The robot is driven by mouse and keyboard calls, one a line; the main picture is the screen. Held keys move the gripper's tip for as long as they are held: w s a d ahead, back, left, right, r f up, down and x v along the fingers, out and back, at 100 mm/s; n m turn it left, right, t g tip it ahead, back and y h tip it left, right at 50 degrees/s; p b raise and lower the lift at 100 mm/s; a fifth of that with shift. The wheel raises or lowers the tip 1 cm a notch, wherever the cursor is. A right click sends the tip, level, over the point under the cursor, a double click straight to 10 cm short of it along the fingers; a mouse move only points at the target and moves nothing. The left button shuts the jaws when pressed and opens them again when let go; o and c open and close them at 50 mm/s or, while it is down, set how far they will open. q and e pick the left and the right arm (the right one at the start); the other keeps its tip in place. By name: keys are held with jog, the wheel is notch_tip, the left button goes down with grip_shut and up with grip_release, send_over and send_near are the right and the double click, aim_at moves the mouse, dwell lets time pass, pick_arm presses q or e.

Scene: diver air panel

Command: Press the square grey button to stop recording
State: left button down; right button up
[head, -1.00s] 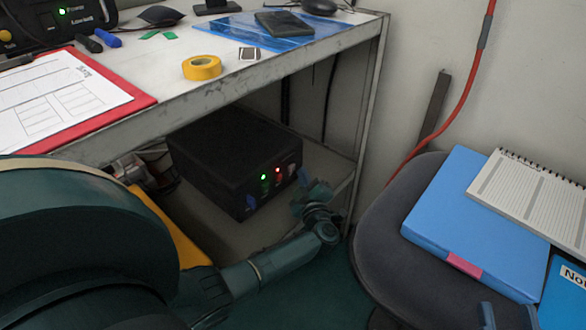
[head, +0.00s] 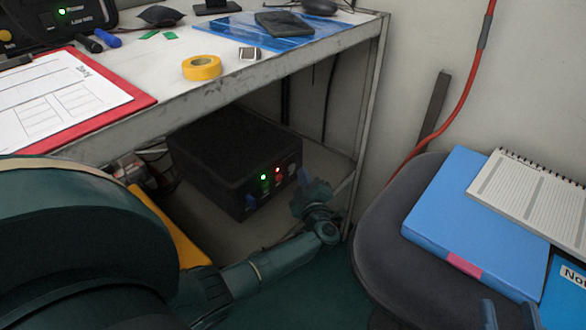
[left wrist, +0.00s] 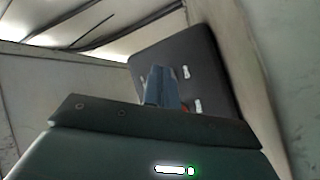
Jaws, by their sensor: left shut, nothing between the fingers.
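A black box (head: 225,165) sits on the lower shelf. Its front has a green light, a red light and a row of coloured controls. A small greyish control (head: 292,170), apparently the square grey button, is at the right end of the row. My left gripper (head: 312,186) is shut and empty, just in front of the box's right end. Whether it touches the box cannot be told. In the left wrist view, its shut fingers (left wrist: 162,88) point at the dark panel (left wrist: 215,75) and hide part of it. My right gripper (head: 508,314) is open at the bottom right.
The worktop (head: 150,65) overhangs the box, and a shelf post (head: 368,110) stands to the right. A grey chair (head: 385,235) carries a blue folder (head: 465,220) and a notepad (head: 530,195). A yellow object (head: 170,225) lies left of my left forearm.

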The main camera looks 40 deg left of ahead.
pick_arm(q)
jog(key=shift+a, duration=0.15)
jog(key=shift+a, duration=0.25)
dwell(0.3)
jog(key=shift+a, duration=0.45)
dwell(0.6)
jog(key=shift+d, duration=0.85)
